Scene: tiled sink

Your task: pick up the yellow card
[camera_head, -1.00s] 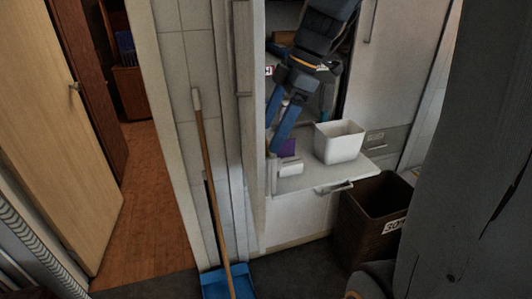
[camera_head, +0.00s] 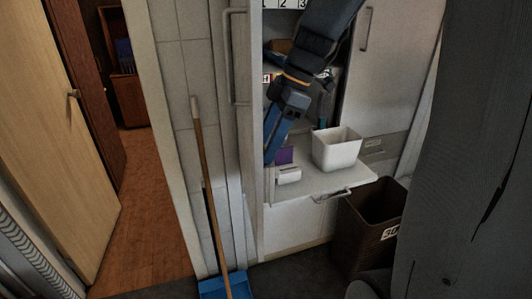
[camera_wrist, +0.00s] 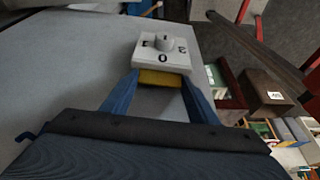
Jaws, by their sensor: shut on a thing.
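The yellow card (camera_wrist: 162,78) shows in the wrist view as a small yellow strip between my blue fingertips. My gripper (camera_wrist: 160,84) is shut on it, with one finger at each side. Part of the card is hidden behind a white dial plate (camera_wrist: 165,63) just beyond the fingertips; I cannot tell whether they touch. The card cannot be made out in that view.
A white bin (camera_head: 337,150) and a small white object (camera_head: 289,176) stand on the pulled-out shelf (camera_head: 325,182). A dark brown basket (camera_head: 368,225) is below right. A broom (camera_head: 207,180) stands left of the cabinet.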

